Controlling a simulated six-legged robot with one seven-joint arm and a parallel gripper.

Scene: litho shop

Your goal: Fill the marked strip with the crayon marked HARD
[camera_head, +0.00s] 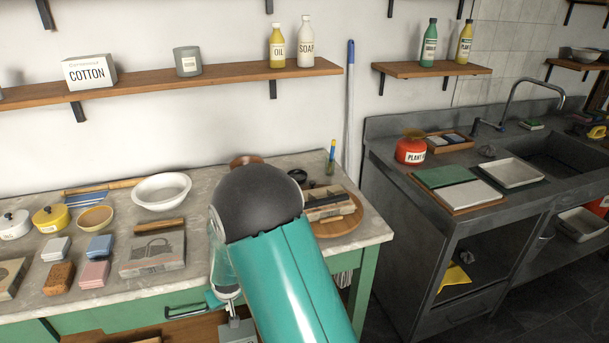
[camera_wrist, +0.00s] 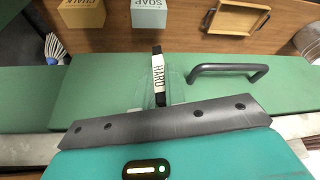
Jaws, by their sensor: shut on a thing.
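The crayon marked HARD (camera_wrist: 158,76) is a slim dark stick with a white label, seen in the wrist view in front of the green bench front. My gripper (camera_wrist: 159,92) is shut on it; the fingers look pale and see-through. In the head view my arm covers the front of the bench, and the crayon cannot be made out there. A grey litho stone (camera_head: 152,254) with a dark drawing lies on the bench to the left of my arm. I cannot make out a marked strip on it. Another stone (camera_head: 331,209) sits on a round wooden board (camera_head: 341,226), partly behind my arm.
A drawer handle (camera_wrist: 228,71) juts from the green front close to the crayon. CHALK (camera_wrist: 82,13) and SOAP (camera_wrist: 149,13) boxes stand on the lower shelf. A white bowl (camera_head: 162,191), sponges and pots crowd the bench's left. A sink unit (camera_head: 420,235) stands right, beyond a gap.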

